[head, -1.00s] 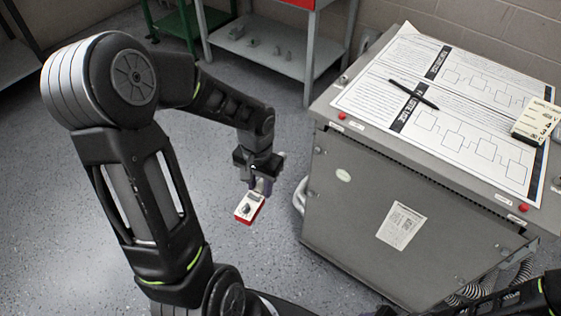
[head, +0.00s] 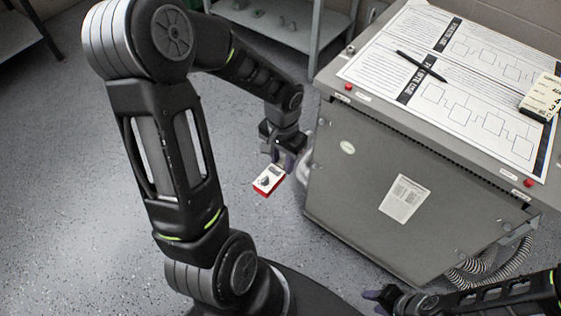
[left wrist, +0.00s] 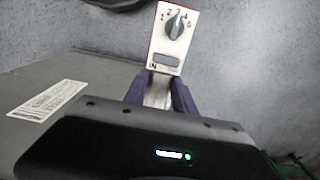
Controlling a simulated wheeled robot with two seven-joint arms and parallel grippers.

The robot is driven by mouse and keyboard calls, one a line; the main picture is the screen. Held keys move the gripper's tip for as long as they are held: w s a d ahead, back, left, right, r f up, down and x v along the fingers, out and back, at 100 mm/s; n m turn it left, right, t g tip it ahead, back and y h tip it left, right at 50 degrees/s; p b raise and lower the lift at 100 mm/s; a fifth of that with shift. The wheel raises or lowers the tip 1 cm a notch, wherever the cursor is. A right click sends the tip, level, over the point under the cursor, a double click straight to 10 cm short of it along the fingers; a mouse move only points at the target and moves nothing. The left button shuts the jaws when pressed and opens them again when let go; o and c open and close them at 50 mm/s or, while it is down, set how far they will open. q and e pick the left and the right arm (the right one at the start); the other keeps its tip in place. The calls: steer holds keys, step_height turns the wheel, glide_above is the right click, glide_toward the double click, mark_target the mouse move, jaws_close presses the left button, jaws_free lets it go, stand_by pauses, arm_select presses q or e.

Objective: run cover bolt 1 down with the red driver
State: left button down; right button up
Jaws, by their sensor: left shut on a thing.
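My left gripper (head: 283,166) is shut on a small white and red box with a dial (head: 268,180), held in the air left of the grey cabinet. In the left wrist view this dial box (left wrist: 172,38) shows a grey pointer knob with numbers around it and a grey window, and sits between the purple fingers. My right gripper (head: 382,300) shows its purple fingers at the bottom of the head view, low in front of the cabinet; its opening is unclear. I see neither a red driver nor a cover bolt that I can make out.
The grey cabinet (head: 360,230) carries a printed sheet (head: 470,70), a black pen (head: 421,66) and a cream numbered block (head: 543,97). Red buttons sit on its edge. A corrugated hose (head: 490,270) is at its lower right. The floor at left is clear.

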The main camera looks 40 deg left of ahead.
arm_select(q)
steer(key=shift+w, duration=2.1)
steer(key=shift+w+r+b, duration=0.1)
steer(key=shift+w+b, duration=0.3)
steer(key=shift+w, duration=1.2)
stand_by(3.3)
steer(key=shift+s, duration=2.3)
